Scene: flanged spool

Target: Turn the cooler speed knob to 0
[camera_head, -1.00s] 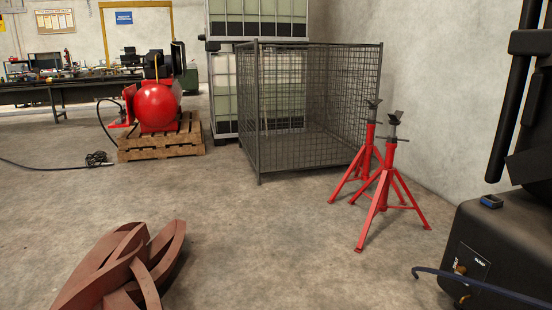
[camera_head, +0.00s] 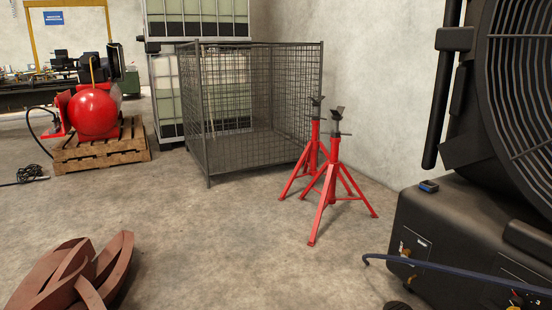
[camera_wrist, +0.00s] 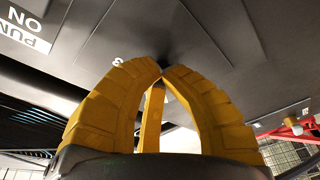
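The black cooler (camera_head: 455,215) stands at the right edge in the head view, with a big round fan grille (camera_head: 520,90). Its lower housing has a small front plate (camera_head: 415,246) with a tan fitting on it, and more controls at the lower right. My gripper (camera_wrist: 160,74) shows in the wrist view; its yellow fingers converge until the tips appear to meet. A dark panel (camera_wrist: 225,30) lies beyond the tips, with partial upside-down white lettering and a small white mark (camera_wrist: 118,61) beside the left finger. I cannot make out the speed knob; the fingers may hide it.
Two red stands (camera_head: 328,180) stand left of the cooler, before a wire cage (camera_head: 255,105). A blue bar or hose (camera_head: 450,270) crosses the cooler's front. Brown curved pieces (camera_head: 75,275) lie at lower left. A red compressor (camera_head: 95,112) sits on a pallet. The middle floor is clear.

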